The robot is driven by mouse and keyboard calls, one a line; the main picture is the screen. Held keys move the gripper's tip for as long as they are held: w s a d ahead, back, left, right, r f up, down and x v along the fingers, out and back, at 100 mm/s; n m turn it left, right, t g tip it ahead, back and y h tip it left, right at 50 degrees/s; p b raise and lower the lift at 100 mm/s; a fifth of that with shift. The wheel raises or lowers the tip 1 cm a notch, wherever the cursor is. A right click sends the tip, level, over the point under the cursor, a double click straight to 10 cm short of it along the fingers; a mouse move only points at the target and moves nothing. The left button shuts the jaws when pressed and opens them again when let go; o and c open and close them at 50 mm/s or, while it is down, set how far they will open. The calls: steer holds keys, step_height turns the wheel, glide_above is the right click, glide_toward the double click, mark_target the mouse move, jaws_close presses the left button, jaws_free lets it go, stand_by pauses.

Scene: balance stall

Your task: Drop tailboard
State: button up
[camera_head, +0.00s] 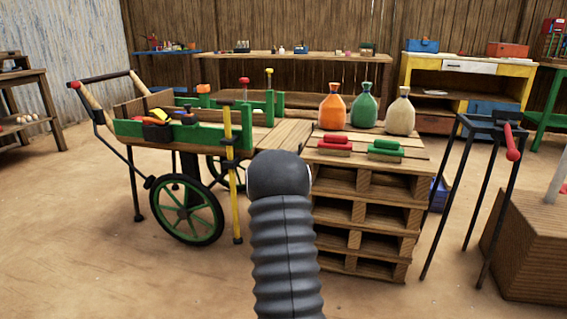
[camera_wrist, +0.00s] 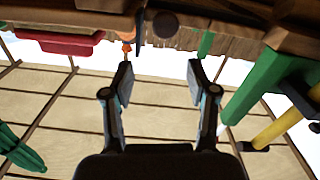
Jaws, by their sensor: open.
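A cart (camera_head: 165,132) with green side boards stands at the left in the head view. At its right end, past a yellow post (camera_head: 229,150) with black fittings, a plank panel (camera_head: 287,134) lies roughly flat towards the pallet stack. It looks like the tailboard, but my arm covers part of it and its hinge does not show. In the wrist view my gripper (camera_wrist: 160,84) is open, with nothing between its fingers. A green bar (camera_wrist: 258,85) and a yellow post (camera_wrist: 278,128) are at its right. The gripper itself is hidden in the head view.
A pallet stack (camera_head: 367,218) holds three tied bags, orange (camera_head: 332,112), green (camera_head: 364,112) and beige (camera_head: 398,116), with red (camera_head: 333,144) and green bundles (camera_head: 385,150). A black frame stand (camera_head: 460,190) is at the right. Tools lie in the cart. Floor in front is clear.

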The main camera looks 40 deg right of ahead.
steer(key=v, duration=0.4)
steer(key=shift+s+a, duration=0.2)
stand_by(0.4)
